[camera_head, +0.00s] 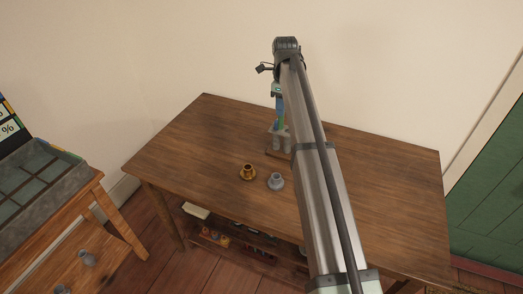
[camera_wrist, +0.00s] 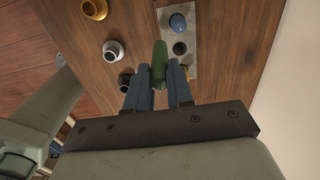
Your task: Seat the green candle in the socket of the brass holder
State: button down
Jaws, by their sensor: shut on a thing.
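The green candle (camera_wrist: 160,52) is held between the blue fingers of my gripper (camera_wrist: 160,70), which is shut on it. In the head view my gripper (camera_head: 279,108) hangs by the small rack, with a bit of green (camera_head: 282,124) showing below the fingers. The brass holder (camera_head: 247,173) stands upright on the table, left of and nearer than my gripper. It also shows at the top left of the wrist view (camera_wrist: 95,8), apart from the candle. Its socket faces up.
A grey holder (camera_head: 275,182) stands right beside the brass one; it also shows in the wrist view (camera_wrist: 113,52). The rack (camera_wrist: 165,17) holds a blue round-topped piece (camera_wrist: 177,22) and has a dark hole. The wooden table (camera_head: 180,140) is clear at left.

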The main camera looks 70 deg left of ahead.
jog(key=s+d+f, duration=0.2)
jog(key=s, duration=0.5)
jog(key=s+d+f, duration=0.1)
jog(key=s+d, duration=0.2)
jog(key=s, duration=0.5)
jog(key=shift+w+a+f, duration=0.1)
jog(key=shift+f, duration=2.35)
jog(key=shift+w+a+f, duration=0.1)
jog(key=shift+f, duration=2.35)
jog(key=shift+d+f, duration=0.1)
jog(key=c, duration=1)
grip_release()
notch_tip(320, 180, up, 12)
jog(key=shift+w, duration=0.1)
